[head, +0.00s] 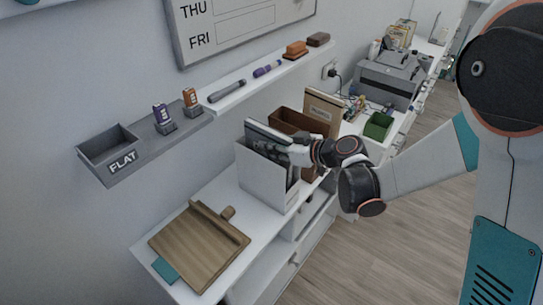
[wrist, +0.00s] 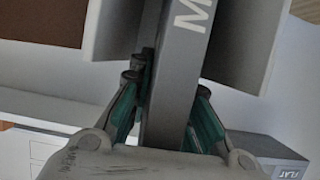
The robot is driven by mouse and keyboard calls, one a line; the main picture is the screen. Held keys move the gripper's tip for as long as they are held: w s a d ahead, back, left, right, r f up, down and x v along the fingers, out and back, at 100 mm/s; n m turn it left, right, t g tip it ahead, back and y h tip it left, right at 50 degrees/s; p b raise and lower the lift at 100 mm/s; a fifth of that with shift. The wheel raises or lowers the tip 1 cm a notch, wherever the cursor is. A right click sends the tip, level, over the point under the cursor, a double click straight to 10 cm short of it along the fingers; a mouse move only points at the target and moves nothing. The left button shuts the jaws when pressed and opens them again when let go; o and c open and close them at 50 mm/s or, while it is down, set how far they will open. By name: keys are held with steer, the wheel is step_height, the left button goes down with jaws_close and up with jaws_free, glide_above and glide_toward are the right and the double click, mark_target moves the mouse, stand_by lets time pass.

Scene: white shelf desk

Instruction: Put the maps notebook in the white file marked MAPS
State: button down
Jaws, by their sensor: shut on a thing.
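The white file (head: 263,178) stands upright on the white desk in the head view. A dark grey notebook (head: 268,136) stands inside its open top, its upper part showing above the walls. My gripper (head: 298,152) reaches in from the right and is shut on the notebook's edge. In the wrist view the grey spine (wrist: 172,85), lettered with an "M", runs between my teal-padded fingers (wrist: 168,105). Pale file walls (wrist: 245,40) flank it on both sides. The rest of the lettering is cut off. I cannot tell whether the notebook touches the file's bottom.
A brown file (head: 287,121) and a tan folder (head: 323,112) stand just behind the white file. A wooden board (head: 198,245) lies at the desk's near end. A grey wall shelf with a FLAT box (head: 110,155) is at left. A green box (head: 378,126) sits farther back.

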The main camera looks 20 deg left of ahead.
steer(key=f+b, duration=0.1)
steer(key=f, duration=0.2)
steer(key=shift+w+a+f, duration=0.1)
steer(key=shift+a+f, duration=0.1)
steer(key=c, duration=1.9)
jaws_free()
steer(key=shift+f, duration=0.1)
steer(key=shift+o, duration=0.6)
steer(key=p+v, duration=0.2)
steer(key=v, duration=1)
